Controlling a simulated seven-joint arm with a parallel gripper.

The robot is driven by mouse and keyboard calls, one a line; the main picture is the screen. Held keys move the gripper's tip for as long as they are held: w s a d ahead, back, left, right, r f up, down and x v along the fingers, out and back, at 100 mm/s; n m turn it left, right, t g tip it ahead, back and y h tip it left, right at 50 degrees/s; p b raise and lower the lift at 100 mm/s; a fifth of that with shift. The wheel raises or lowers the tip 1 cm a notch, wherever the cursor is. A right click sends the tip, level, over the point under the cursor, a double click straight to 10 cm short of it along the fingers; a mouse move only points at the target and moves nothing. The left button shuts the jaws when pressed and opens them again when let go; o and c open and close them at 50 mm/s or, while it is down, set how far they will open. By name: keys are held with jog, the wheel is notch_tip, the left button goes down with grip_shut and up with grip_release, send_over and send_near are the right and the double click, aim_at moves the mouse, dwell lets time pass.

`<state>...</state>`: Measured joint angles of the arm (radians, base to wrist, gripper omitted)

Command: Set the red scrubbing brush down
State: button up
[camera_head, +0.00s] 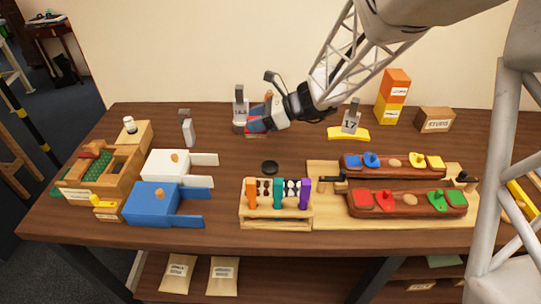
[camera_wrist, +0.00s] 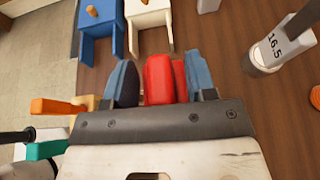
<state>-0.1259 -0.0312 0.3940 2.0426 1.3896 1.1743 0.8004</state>
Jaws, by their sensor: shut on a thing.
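The red scrubbing brush (camera_wrist: 158,78) shows in the wrist view as a red block between two blue-grey fingers. My gripper (camera_wrist: 161,82) is shut on it. In the head view my gripper (camera_head: 259,122) is over the back middle of the table, beside a grey upright device (camera_head: 239,103). A bit of red shows below the fingers there; I cannot tell whether it is the brush or the device's base. Whether the brush touches the table is hidden.
A blue box (camera_head: 152,203) and a white box (camera_head: 172,165) stand at left, beside a wooden tray (camera_head: 75,187).

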jog(key=d+f, duration=0.4)
jog(key=shift+f, duration=0.15)
jog(key=shift+f, duration=3.05)
jog(key=shift+f, duration=1.85)
jog(key=shift+f, duration=0.15)
jog(key=o, duration=1)
jog(key=shift+c, duration=0.2)
